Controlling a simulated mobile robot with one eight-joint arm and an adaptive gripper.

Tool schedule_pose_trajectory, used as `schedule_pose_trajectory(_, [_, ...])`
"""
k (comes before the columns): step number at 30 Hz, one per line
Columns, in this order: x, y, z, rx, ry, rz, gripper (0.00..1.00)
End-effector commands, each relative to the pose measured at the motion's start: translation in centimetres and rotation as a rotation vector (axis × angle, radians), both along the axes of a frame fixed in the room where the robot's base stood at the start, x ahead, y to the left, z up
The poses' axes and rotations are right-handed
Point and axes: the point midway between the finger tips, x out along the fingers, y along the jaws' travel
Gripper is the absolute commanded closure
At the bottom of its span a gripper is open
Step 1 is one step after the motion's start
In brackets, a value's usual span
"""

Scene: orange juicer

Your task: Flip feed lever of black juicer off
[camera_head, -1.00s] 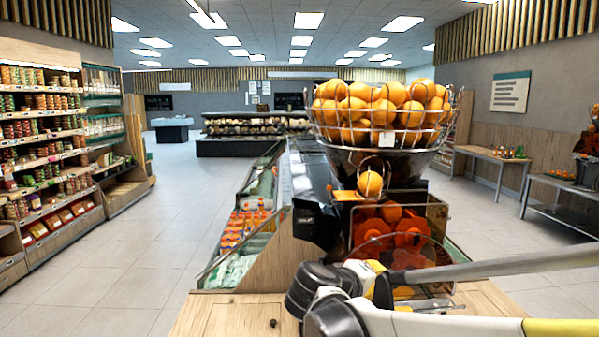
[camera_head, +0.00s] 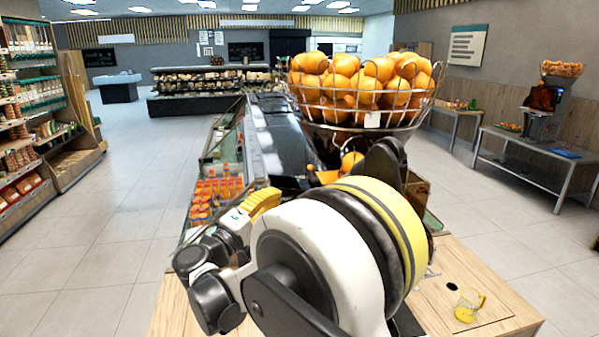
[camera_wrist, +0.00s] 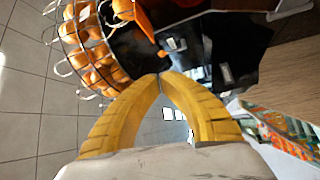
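The black juicer stands on the wooden counter, with a wire basket of oranges (camera_head: 365,95) on top. My arm hides most of its front in the head view. In the wrist view its black body (camera_wrist: 237,48) fills the upper middle, with the basket (camera_wrist: 92,50) at left. An orange part with a narrow tip (camera_wrist: 147,32) shows just beyond my fingertips; I cannot tell whether it is the feed lever. My gripper (camera_head: 274,194) is at the juicer's left side. In the wrist view the yellow fingertips (camera_wrist: 162,76) meet, with nothing visible between them.
A clear cup with yellow on it (camera_head: 468,304) stands on the counter (camera_head: 500,322) at right. A chilled case with orange bottles (camera_head: 215,190) runs along the left. Another juicer (camera_head: 543,105) stands on a table at far right. The left aisle floor is open.

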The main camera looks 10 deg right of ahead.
Motion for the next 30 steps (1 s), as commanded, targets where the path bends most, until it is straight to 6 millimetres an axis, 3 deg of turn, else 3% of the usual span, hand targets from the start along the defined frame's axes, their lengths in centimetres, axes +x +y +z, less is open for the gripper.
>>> schedule_pose_trajectory(5, [1.0, -1.1, 0.3, 0.000, 0.001, -0.003, 1.00])
schedule_pose_trajectory(21, [8.3, -8.5, 2.2, 0.001, 0.001, -0.003, 1.00])
schedule_pose_trajectory(30, [9.6, -9.8, 2.6, 0.001, 0.001, -0.001, 1.00])
